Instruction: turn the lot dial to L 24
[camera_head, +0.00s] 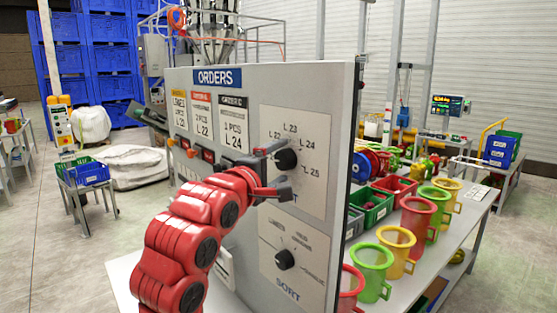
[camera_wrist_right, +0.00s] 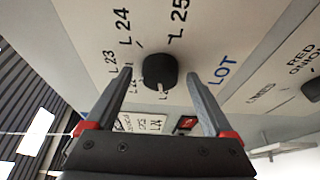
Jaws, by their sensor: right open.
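The lot dial (camera_head: 286,159) is a black round knob on the grey panel, with labels L 22, L 23, L 24 and L 25 around its upper side. In the right wrist view the dial (camera_wrist_right: 160,70) shows a pale mark at its lower edge; I cannot tell surely which label it points to. My right gripper (camera_head: 281,170) is open in front of the panel, its fingers either side of the dial. In the wrist view the fingertips (camera_wrist_right: 159,78) show gaps to the knob on both sides. My left gripper is not in view.
A second black dial (camera_head: 285,259), marked SORT, sits below on the panel. The ORDERS sign (camera_head: 218,77) and order cards, one reading L 24 (camera_head: 234,124), are on the panel's left. Coloured mugs (camera_head: 372,270) and bins stand on the table to the right.

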